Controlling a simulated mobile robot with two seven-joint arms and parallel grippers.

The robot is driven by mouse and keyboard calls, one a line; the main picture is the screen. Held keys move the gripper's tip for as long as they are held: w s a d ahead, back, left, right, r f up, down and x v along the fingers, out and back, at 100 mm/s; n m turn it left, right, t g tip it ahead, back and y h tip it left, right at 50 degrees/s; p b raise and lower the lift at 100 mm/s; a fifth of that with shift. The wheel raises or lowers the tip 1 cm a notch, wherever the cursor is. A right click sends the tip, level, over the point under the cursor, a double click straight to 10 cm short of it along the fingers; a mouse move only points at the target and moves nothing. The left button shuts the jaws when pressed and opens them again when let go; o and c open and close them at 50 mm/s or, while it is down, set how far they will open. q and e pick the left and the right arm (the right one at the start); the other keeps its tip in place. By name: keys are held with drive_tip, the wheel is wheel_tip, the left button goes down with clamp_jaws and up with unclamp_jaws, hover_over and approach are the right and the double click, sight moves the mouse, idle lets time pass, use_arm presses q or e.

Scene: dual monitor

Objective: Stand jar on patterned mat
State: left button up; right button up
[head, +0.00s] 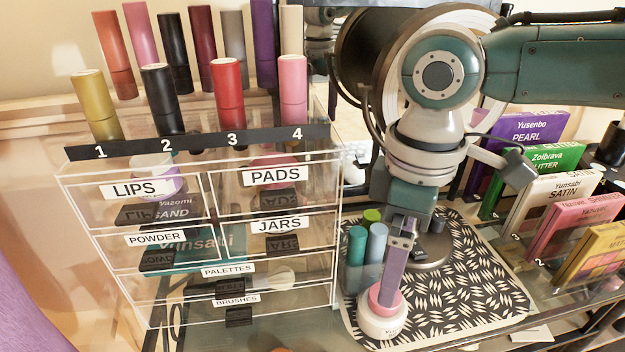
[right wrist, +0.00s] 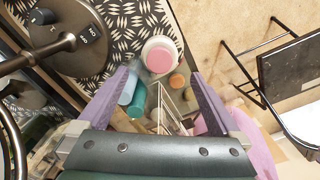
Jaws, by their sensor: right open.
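A white jar (head: 378,326) with a pink lid stands upright at the front left corner of the black-and-cream patterned mat (head: 470,285). It also shows in the right wrist view (right wrist: 160,55), at the mat's edge. How fully its base sits on the mat is hard to tell. My right gripper (head: 389,288) points down over the jar, its purple fingers in front of part of the lid. In the right wrist view the fingers (right wrist: 160,76) are spread apart, with the jar showing beyond the gap between their tips. My left gripper is out of view.
Blue and green tubes (head: 366,245) stand close left of the right gripper. A clear drawer organizer (head: 210,230) with lipsticks on top stands at left. A round dark base (head: 425,250) sits on the mat. Palettes (head: 560,200) stand in a rack at right.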

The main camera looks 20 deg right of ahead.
wheel_tip(320, 180, up, 12)
drive_tip(key=p, duration=0.2)
drive_tip(key=s+a+f+t+y, duration=0.1)
drive_tip(key=s+a+f+y, duration=0.1)
drive_tip(key=s+a+f, duration=0.3)
drive_tip(key=s+a+f+t+y, duration=0.1)
drive_tip(key=s+a+f, duration=0.15)
drive_tip(key=a, duration=0.45)
drive_tip(key=s+d+f+m+t+h, duration=0.1)
drive_tip(key=s+d+m+h, duration=0.1)
drive_tip(key=s+d+m, duration=0.4)
drive_tip(key=s+d, duration=0.2)
drive_tip(key=d, duration=0.1)
drive_tip(key=shift+s+m+t+h, duration=0.2)
drive_tip(key=shift+m+t+h, duration=0.1)
drive_tip(key=shift+h, duration=0.1)
drive_tip(key=shift+f, duration=0.1)
